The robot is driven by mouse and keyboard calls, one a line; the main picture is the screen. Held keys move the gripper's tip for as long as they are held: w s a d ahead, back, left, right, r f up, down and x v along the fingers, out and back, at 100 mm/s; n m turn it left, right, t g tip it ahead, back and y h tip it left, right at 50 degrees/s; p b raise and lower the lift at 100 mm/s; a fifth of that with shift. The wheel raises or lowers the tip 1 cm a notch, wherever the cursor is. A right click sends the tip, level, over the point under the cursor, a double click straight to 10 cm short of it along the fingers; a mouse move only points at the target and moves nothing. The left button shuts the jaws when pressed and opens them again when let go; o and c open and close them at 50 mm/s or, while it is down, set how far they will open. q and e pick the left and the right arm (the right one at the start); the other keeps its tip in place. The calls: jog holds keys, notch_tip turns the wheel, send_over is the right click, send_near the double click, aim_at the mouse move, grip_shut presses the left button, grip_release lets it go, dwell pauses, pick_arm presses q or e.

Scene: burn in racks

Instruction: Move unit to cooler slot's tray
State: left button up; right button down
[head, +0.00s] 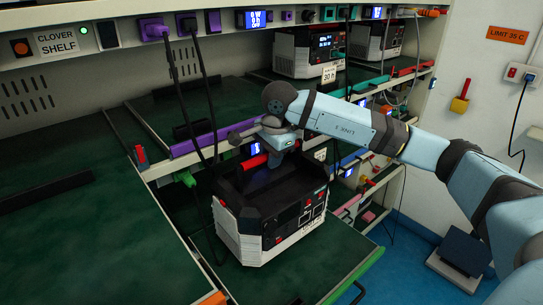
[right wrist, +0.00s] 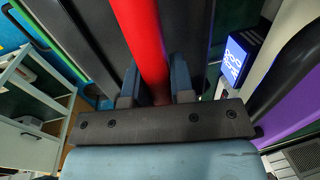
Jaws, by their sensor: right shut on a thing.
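The unit (head: 285,215), a black and white box with sockets on its front, is at the middle of the head view, over a green pulled-out tray (head: 335,262). I cannot tell whether it rests on the tray or hangs just above it. My right gripper (head: 277,152) is above the unit, shut on its red handle (head: 255,162). In the right wrist view the red handle (right wrist: 140,40) runs between the two fingers (right wrist: 155,88). A cable hangs close to the unit's left side. My left gripper is not in view. Which slot is the cooler one cannot be read.
Two similar units (head: 308,52) stand on the upper shelf, one with a "30 h" tag (head: 329,74). Dark cables (head: 178,85) hang from the purple plugs. A "Limit 35 C" sign (head: 507,35) is on the right wall.

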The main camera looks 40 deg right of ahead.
aim_at(270, 178)
jog(key=shift+s+f+b, duration=0.1)
jog(key=shift+f+b, duration=0.2)
jog(key=shift+a+f+b, duration=0.1)
jog(key=shift+f+b, duration=0.25)
jog(key=shift+f, duration=0.85)
jog(key=c, duration=1.3)
grip_release()
jog(key=shift+f, duration=0.2)
jog(key=o, duration=0.3)
jog(key=shift+s, duration=0.15)
jog(key=shift+r, duration=0.1)
